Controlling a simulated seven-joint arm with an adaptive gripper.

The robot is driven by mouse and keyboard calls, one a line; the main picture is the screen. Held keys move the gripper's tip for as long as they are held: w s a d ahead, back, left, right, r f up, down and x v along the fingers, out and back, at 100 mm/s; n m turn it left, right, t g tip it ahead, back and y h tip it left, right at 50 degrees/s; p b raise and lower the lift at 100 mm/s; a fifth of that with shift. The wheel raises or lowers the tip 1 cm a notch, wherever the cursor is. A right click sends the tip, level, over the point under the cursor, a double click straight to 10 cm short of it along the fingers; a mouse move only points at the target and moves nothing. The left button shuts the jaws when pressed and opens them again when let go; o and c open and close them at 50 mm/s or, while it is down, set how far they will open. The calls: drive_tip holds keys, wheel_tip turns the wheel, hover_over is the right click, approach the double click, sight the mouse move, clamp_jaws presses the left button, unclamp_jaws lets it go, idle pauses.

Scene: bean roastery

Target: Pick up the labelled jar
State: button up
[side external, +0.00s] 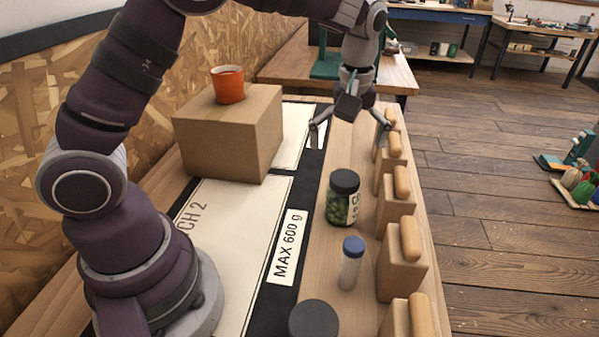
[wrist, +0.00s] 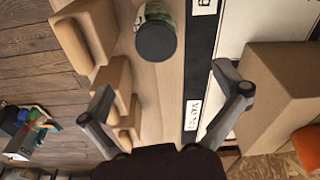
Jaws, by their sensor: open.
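The labelled jar (side external: 343,198) stands upright on the wooden bench, with a black lid, green contents and a white label with dark print on its right side. My gripper (side external: 350,137) is open and empty, beyond the jar and above the bench in the side view. In the wrist view my gripper's (wrist: 164,88) two fingers are spread wide, and the jar is beyond the tips, not between them.
A blue-capped bottle (side external: 351,265) and another black lid (side external: 313,319) are nearer the side camera. Several wooden-handled blocks (side external: 402,265) line the bench's right edge. A cardboard box (side external: 228,138) with an orange cup (side external: 228,85) stands left. A dark strip labelled MAX 600 g (side external: 288,247) runs alongside.

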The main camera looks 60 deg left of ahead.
sight(343, 191)
drive_tip(key=f, duration=1)
drive_tip(key=shift+w+a+f, duration=0.2)
drive_tip(key=shift+w+f, duration=0.2)
drive_tip(key=c, duration=1.3)
